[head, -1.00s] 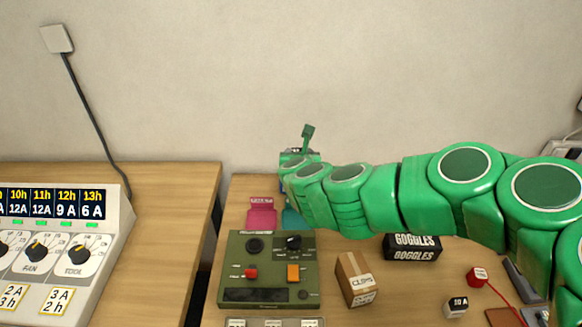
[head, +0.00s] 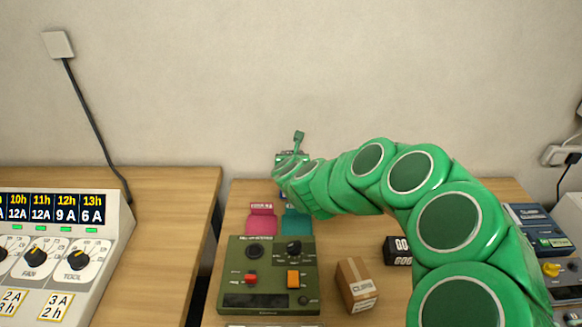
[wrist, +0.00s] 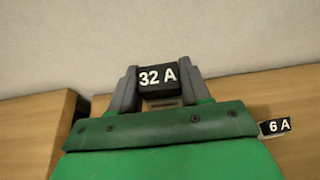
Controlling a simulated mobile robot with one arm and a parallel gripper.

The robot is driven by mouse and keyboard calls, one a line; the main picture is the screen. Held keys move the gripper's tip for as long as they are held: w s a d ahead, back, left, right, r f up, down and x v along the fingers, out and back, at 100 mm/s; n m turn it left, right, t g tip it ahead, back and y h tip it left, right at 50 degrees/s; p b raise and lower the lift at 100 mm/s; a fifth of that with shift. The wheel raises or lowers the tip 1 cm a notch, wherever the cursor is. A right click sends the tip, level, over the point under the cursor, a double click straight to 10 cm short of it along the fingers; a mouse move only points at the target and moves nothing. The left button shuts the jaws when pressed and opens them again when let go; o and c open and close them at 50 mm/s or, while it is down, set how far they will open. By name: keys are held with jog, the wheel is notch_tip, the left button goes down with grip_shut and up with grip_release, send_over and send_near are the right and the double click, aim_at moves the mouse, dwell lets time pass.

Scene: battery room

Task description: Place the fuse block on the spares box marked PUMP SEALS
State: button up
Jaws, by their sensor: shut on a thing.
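In the wrist view my gripper (wrist: 160,78) is shut on a black fuse block (wrist: 157,76) marked 32 A, held between its two grey fingers. In the head view my gripper (head: 291,161) is at the back of the bench, close to the wall. The fuse block cannot be made out there. A pink item (head: 262,220) and a teal item (head: 296,224) lie just in front of my gripper. The pink one's label is too small to read. No PUMP SEALS marking can be read in either view.
A green control panel (head: 268,297) and a CLIPS carton (head: 356,284) stand in front. A black box (head: 397,251) is partly behind my arm. Blue cases (head: 538,229) stand at the right. The wrist view shows a 6 A block (wrist: 276,127) at the right.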

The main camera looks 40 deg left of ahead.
jog(key=shift+w+a+f, duration=0.35)
jog(key=shift+a+f, duration=0.1)
jog(key=shift+f, duration=0.25)
jog(key=shift+w+a+f, duration=0.3)
jog(key=shift+a+f, duration=0.15)
jog(key=shift+f, duration=1.65)
jog(key=shift+f, duration=0.1)
jog(key=o, duration=1.1)
jog(key=shift+s+d+r, duration=0.25)
jog(key=shift+d+r, duration=0.05)
jog(key=shift+d, duration=0.05)
jog(key=v, duration=1.1)
